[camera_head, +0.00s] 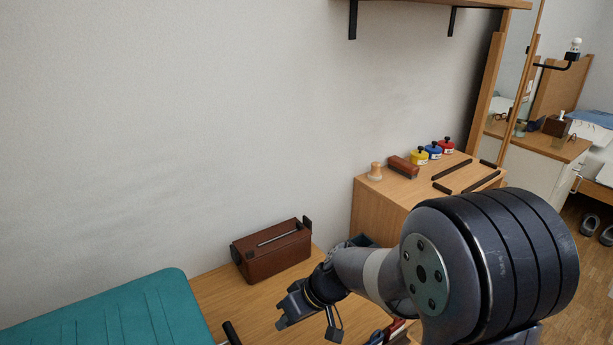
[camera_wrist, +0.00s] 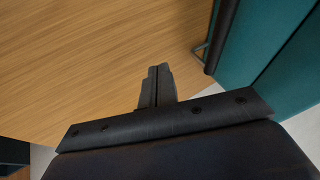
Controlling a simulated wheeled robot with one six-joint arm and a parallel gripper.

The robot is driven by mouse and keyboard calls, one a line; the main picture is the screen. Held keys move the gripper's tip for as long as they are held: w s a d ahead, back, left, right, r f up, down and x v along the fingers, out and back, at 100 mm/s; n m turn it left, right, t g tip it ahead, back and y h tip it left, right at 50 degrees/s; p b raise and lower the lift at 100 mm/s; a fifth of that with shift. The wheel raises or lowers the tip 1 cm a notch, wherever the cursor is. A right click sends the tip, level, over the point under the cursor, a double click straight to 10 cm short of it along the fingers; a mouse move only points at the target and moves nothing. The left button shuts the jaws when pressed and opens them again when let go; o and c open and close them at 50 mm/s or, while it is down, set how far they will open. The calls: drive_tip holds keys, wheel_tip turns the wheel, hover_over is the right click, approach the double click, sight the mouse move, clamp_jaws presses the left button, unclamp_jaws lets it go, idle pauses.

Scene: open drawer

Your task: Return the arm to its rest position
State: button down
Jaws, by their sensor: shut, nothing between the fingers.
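My arm reaches from the lower right of the head view over a wooden desk top (camera_head: 222,297). My gripper (camera_head: 306,316) is at its end, in front of and to the right of a brown box with a handle (camera_head: 272,251), apart from it. In the wrist view my gripper (camera_wrist: 157,72) has its two dark fingers together with nothing between them. Bare wood (camera_wrist: 80,60) shows beyond the fingertips. My arm hides part of the desk and of the cabinet at the right.
A teal padded surface (camera_head: 110,310) lies at the lower left, with a dark rod (camera_head: 231,333) beside it. A wooden cabinet (camera_head: 372,212) at the right carries a brown block (camera_head: 404,167) and yellow, blue and red pots (camera_head: 420,157). A shelf (camera_head: 430,3) hangs above.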

drive_tip(key=shift+w+d, duration=0.4)
drive_tip(key=shift+d, duration=0.25)
